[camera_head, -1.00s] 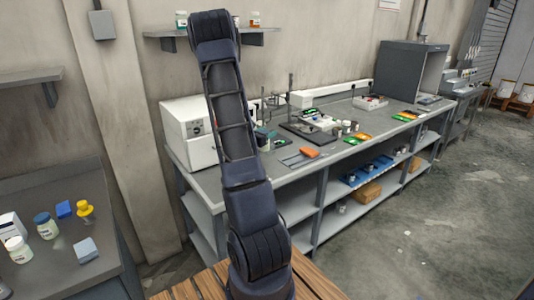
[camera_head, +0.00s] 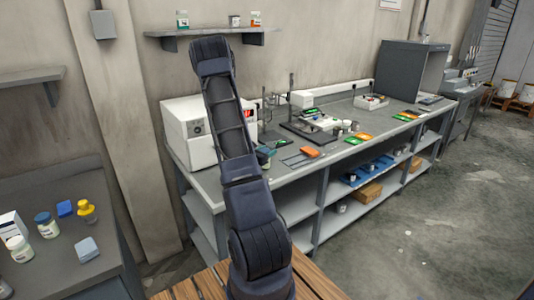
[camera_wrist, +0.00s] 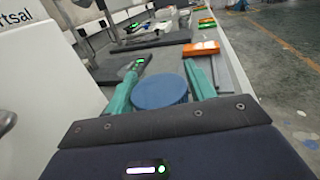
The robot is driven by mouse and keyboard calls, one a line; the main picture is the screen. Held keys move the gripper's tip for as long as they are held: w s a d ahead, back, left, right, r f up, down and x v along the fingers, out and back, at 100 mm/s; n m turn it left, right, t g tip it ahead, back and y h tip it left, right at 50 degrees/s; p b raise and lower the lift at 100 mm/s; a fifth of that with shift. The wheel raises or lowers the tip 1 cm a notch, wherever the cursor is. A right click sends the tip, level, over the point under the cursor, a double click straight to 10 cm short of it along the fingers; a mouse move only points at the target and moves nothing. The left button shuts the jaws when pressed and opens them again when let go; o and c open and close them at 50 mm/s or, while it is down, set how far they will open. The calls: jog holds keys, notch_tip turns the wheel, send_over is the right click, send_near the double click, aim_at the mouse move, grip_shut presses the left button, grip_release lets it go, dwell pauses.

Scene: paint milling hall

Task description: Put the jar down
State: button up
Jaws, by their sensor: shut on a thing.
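In the wrist view my gripper (camera_wrist: 163,72) has its teal fingers shut on a jar (camera_wrist: 160,92), of which only the round blue lid shows. The jar's body is hidden below the lid. It is held over or at the grey bench (camera_head: 230,184), beside the white machine; whether its base touches the top cannot be told. In the head view my arm hides most of the gripper, and only a small blue-teal part shows at its right.
The white machine (camera_head: 190,130) stands close on the left. An orange item (camera_head: 310,152) and a dark stand base (camera_head: 303,132) lie to the right. A wall shelf (camera_head: 212,33) holds several small containers. A side table (camera_head: 70,272) at left holds other jars.

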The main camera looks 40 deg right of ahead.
jog(key=shift+f, duration=0.25)
jog(key=shift+f, duration=0.1)
jog(key=o, duration=1.5)
jog(key=shift+o, duration=0.2)
